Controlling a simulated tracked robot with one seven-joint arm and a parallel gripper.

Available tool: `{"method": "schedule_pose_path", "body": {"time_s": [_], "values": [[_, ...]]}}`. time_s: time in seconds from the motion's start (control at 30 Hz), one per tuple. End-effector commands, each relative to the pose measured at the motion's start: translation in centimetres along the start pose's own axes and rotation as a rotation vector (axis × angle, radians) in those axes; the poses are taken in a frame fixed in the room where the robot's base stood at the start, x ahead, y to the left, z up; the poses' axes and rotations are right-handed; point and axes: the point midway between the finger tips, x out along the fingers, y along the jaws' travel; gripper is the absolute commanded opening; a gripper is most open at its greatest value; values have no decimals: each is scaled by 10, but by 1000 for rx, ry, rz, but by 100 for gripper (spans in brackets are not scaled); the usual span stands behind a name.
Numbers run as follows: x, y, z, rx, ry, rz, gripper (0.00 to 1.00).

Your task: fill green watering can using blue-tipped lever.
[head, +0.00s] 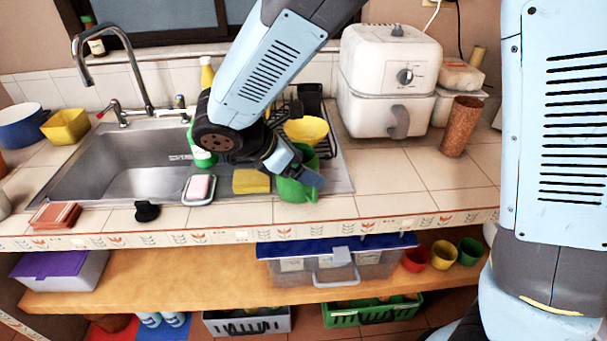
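A green watering can (297,191) stands at the front edge of the drainboard, right of the sink basin. My gripper (306,177) is at the can, partly in front of it. The view does not show whether its fingers are closed on the can. The steel faucet (136,72) arches over the left part of the sink (120,170). A lever with a red tip (101,115) is at the left of the faucet base. A second lever (180,101) is at the right; its tip colour is too small to make out.
A yellow sponge (251,181), a soap dish (199,189) and a black stopper (146,211) lie along the front edge. A dish rack with a yellow bowl (306,130) stands behind my gripper. A white air fryer (389,80) is at right. The counter (400,190) is clear at front right.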

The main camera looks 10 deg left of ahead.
Motion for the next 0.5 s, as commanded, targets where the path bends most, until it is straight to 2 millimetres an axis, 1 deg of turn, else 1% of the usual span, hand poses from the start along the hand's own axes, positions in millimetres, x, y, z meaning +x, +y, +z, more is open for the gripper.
{"method": "schedule_pose_path", "body": {"time_s": [0.03,0.1,0.2,0.33,0.5], "values": [[8,-2,-2,-3,-2,-3,90],[17,-2,-3,-1,-1,-3,90],[26,-2,-3,0,-1,-2,90],[32,-2,-2,0,0,-1,90],[32,-2,-2,1,0,-1,90]]}}
